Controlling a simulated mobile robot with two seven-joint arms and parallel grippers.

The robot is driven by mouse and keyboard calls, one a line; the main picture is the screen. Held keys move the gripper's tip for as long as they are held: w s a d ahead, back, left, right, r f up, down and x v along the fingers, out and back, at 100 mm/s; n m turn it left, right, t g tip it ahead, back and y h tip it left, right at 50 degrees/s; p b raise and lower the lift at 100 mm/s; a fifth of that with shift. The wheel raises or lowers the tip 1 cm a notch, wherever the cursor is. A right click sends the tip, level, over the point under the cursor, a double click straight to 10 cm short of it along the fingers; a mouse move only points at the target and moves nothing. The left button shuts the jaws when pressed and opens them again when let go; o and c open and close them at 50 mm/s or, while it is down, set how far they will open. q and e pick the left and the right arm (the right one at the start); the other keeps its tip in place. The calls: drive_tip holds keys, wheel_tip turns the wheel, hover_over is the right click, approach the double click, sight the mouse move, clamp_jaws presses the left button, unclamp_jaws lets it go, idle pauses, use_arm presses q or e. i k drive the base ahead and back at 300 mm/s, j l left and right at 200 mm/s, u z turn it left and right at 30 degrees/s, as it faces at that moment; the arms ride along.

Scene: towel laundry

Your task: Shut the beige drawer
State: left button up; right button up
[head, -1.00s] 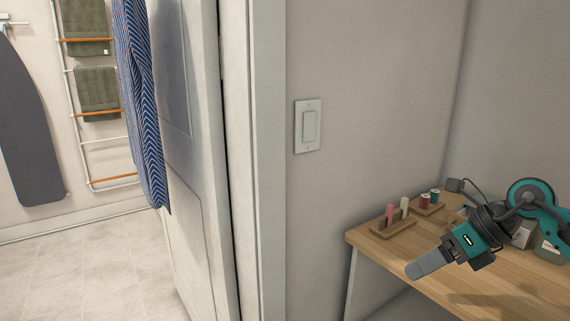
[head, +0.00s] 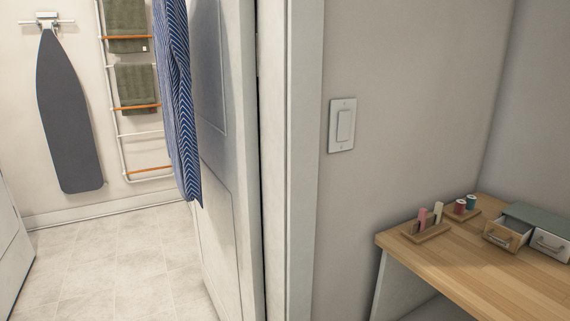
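The beige drawer (head: 499,240) is at the right of the head view, in a small drawer box with a green top (head: 540,218) on the wooden table. It is pulled out, and its inside shows behind its front, which has a handle. Neither of my grippers is in view.
A white drawer (head: 551,244) sits right beside the beige one. Wooden holders with spools (head: 460,207) and pink and pale items (head: 422,216) stand left of the box. The wooden table (head: 450,265) is clear in front. A door (head: 222,150) with a striped blue cloth (head: 180,110) opens to a tiled room.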

sight(515, 233)
drive_tip(key=z, duration=1.3)
